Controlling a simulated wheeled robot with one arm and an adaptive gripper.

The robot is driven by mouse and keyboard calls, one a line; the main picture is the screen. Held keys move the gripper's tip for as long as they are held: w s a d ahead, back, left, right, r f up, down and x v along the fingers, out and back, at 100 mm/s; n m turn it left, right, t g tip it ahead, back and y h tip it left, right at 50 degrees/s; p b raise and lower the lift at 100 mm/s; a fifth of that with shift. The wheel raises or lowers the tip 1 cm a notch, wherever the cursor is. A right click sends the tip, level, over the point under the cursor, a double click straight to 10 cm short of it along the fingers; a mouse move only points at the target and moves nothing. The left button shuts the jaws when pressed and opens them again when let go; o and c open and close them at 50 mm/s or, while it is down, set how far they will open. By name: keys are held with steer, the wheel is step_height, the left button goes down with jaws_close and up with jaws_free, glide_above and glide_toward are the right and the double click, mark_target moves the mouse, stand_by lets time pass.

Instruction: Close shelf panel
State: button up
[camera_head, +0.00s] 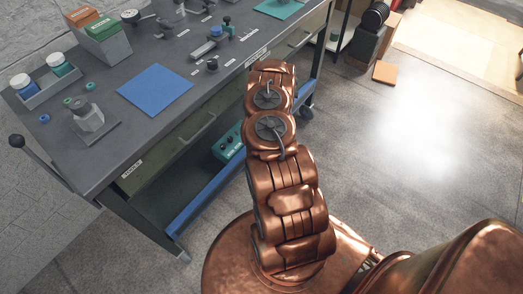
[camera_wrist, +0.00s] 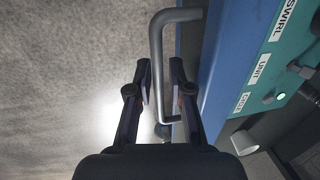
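The shelf panel appears as a blue strip (camera_head: 205,205) along the front of the bench's lower shelf. In the wrist view a blue panel (camera_wrist: 232,55) runs along the right, with a grey metal U-shaped handle (camera_wrist: 157,60) beside it. My gripper (camera_wrist: 160,70) is open, with one finger on each side of the handle's long bar. Gaps show between the bar and both fingers, so it does not look gripped. In the head view my gripper is hidden behind my copper-coloured arm.
A teal unit (camera_head: 229,143) with labels and knobs sits on the lower shelf, behind the blue panel; it also shows in the wrist view (camera_wrist: 285,70). The bench (camera_head: 150,60) above has drawers with handles. Grey floor (camera_head: 400,160) is open to the right.

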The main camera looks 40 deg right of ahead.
step_height(320, 180, up, 12)
steer(key=s, duration=0.2)
steer(key=shift+d, duration=0.15)
stand_by(0.6)
steer(key=shift+f, duration=0.1)
stand_by(0.5)
